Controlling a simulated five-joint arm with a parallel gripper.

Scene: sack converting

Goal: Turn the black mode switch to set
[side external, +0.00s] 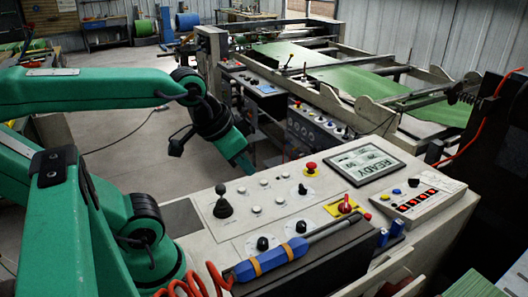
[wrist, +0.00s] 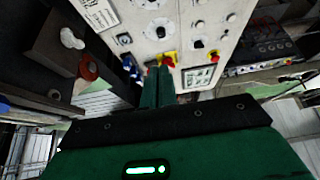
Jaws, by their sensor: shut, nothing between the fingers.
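Several small black knobs sit on the pale sloped console (side external: 190,190) in the side view; their labels are too small to read, so I cannot tell which is the mode switch. One black knob (side external: 302,188) is mid-panel, another black knob (side external: 262,243) is near the front edge, and a third black knob (side external: 413,183) is on the box at right. The wrist view also shows black knobs (wrist: 160,32) on the panel. My gripper (side external: 246,168) is shut and empty, apart from these knobs, over the panel's far left part; its green fingers show in the wrist view (wrist: 158,72).
A black joystick (side external: 222,206) stands up at the panel's left. A red mushroom button (side external: 311,168), a red rotary handle (side external: 346,204) on yellow and a READY screen (side external: 364,162) are farther right. A blue-and-orange tool (side external: 270,259) lies along the front ledge.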

